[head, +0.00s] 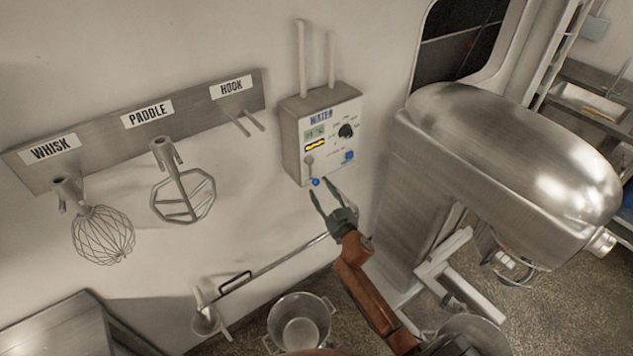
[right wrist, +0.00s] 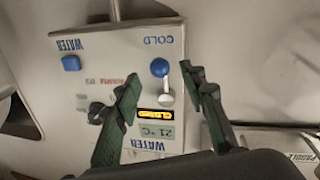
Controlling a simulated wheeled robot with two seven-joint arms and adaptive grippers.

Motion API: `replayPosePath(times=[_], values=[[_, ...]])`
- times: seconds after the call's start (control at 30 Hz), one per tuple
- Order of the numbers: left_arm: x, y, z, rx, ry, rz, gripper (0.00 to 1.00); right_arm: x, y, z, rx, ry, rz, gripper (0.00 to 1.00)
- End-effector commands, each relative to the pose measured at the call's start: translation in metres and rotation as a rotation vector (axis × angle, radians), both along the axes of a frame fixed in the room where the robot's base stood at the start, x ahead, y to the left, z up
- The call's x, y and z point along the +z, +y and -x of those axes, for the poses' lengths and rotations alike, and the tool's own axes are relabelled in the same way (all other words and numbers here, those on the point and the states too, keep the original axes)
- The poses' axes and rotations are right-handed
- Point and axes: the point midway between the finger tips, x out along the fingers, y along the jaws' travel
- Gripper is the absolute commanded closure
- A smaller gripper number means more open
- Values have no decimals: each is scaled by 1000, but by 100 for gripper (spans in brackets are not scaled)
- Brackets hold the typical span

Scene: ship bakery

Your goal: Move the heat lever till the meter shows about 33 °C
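The white water box (head: 330,118) is on the wall in the head view, and shows upside down in the right wrist view (right wrist: 100,55). Its heat lever has a grey stem and a blue knob (head: 316,182), pointing down, by the word COLD in the wrist view (right wrist: 160,67). The small meter (right wrist: 157,132) reads 21 °C. Beside it an orange display (right wrist: 158,113) seems to read CLOSED. My right gripper (head: 323,187) is open and empty, just below the box; in the wrist view its fingers (right wrist: 163,82) stand either side of the lever, apart from it. My left gripper is not in view.
The box also carries a black dial (head: 346,131) and a blue button (head: 349,156). A big steel mixer (head: 510,150) stands close on the right. A whisk (head: 103,235) and a paddle (head: 183,195) hang at left. A steel pot (head: 299,322) is below.

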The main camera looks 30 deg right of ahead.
Motion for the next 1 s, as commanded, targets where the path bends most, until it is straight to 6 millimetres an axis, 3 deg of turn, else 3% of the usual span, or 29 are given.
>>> replayPosePath(times=[0.2, 0.4, 0.73, 1.0], values=[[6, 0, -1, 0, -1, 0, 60, 2, -4, -36, -1, 0, -1, 62], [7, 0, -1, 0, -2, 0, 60, 1, -7, -54, -1, 1, -2, 62], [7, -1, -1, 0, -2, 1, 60, 0, -7, -58, -1, 2, -1, 62], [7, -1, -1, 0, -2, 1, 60, 0, -7, -57, -2, 1, -1, 80]])
